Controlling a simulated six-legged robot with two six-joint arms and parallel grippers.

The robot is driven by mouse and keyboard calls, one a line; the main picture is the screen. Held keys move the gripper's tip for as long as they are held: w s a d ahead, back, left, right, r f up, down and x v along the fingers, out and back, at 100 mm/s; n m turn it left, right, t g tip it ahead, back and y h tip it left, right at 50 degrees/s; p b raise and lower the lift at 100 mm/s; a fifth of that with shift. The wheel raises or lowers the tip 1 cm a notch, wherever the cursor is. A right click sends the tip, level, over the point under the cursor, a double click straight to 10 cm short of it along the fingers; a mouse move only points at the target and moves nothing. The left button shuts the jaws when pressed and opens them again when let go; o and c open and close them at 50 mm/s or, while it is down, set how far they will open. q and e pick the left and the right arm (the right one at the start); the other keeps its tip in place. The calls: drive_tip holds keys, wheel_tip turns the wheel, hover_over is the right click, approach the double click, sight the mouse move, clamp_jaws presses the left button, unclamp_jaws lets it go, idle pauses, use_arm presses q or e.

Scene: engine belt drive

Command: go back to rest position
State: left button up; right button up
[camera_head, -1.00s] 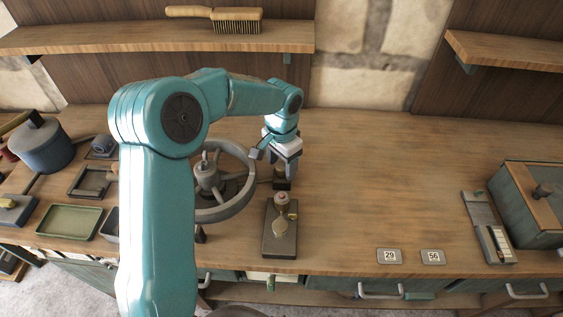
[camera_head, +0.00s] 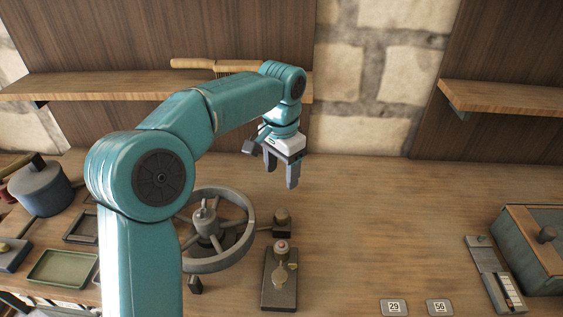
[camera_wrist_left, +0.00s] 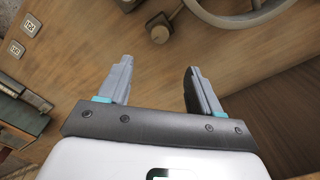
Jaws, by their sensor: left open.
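My left gripper (camera_head: 281,172) is open and empty. It hangs in the air above the bench, behind and above the belt drive, with its fingers pointing down. In the left wrist view its two fingers (camera_wrist_left: 158,88) are spread apart with only bench top between them. My left arm spans the left half of the head view. The large spoked grey wheel (camera_head: 249,226) stands on the bench below, partly hidden by my arm. A small dark block with a knob (camera_head: 282,221) stands to the right of the wheel. My right gripper is in neither view.
A dark plate (camera_head: 279,291) with a brass part lies in front of the small block. Shelves (camera_head: 60,84) run along the back wall, one with a brush. Number tags (camera_head: 394,307) and a green box (camera_head: 530,252) are at right. The middle right bench is clear.

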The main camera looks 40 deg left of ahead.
use_arm(q)
drive_tip(key=shift+r, duration=0.95)
